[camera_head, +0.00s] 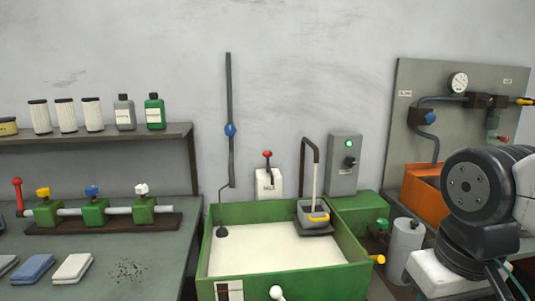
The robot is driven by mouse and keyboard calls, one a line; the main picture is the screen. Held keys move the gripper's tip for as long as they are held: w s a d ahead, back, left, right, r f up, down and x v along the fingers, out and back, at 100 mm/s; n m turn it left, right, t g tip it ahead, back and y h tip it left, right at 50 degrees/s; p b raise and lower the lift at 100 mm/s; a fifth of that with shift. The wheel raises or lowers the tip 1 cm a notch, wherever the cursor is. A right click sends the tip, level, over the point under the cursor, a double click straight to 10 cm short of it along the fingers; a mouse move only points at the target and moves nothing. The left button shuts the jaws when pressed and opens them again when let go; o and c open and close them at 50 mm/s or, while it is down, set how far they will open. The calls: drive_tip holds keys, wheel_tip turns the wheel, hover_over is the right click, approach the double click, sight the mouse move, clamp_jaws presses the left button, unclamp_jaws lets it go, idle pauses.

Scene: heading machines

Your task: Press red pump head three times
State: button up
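Part of my arm shows at the right edge, well apart from the pump. My gripper is out of the picture.
A green tank (290,280) of pale liquid stands in front of the pump. A curved pipe (303,142) and grey switch box (344,165) rise to its right; a thin vertical rod (229,90) is left. A bench (150,262) with valves fills the left.

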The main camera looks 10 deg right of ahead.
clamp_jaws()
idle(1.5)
